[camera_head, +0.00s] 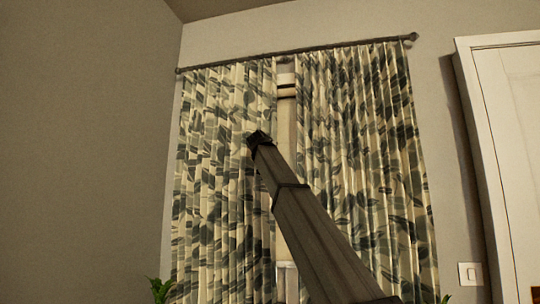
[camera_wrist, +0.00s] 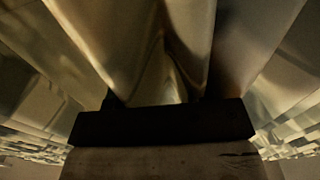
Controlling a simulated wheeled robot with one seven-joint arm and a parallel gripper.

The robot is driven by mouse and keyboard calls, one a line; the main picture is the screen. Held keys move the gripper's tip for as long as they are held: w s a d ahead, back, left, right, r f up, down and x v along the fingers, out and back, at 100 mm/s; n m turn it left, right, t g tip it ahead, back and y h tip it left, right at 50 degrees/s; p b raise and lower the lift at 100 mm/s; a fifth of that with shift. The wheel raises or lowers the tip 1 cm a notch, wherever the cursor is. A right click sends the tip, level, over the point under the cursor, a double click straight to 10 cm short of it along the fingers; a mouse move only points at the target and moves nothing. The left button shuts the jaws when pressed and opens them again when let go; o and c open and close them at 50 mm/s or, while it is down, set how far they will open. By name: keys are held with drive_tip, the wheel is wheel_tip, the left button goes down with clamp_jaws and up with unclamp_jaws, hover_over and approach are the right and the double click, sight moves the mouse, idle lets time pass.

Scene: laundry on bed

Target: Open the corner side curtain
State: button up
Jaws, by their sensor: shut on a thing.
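Two leaf-patterned curtain panels hang from a dark rod. The left panel (camera_head: 212,170), on the side of the room corner, and the right panel (camera_head: 365,160) are apart by a narrow gap. My gripper (camera_head: 256,138) is at the left panel, near its inner edge. In the wrist view my gripper (camera_wrist: 160,105) is shut on a fold of curtain cloth (camera_wrist: 165,55), which bunches up right in front of it. My arm hides part of the right panel and the lower gap.
The curtain rod (camera_head: 300,52) runs along the top. A plain wall (camera_head: 85,150) fills the left side. A white door (camera_head: 510,150) and a light switch (camera_head: 470,274) are at the right. Green plant leaves (camera_head: 160,290) show at the bottom left.

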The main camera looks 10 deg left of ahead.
drive_tip(key=a, duration=3.1)
drive_tip(key=shift+a, duration=0.3)
drive_tip(key=o, duration=1.3)
drive_tip(key=shift+s, duration=0.1)
drive_tip(key=s, duration=1)
drive_tip(key=shift+s, duration=0.25)
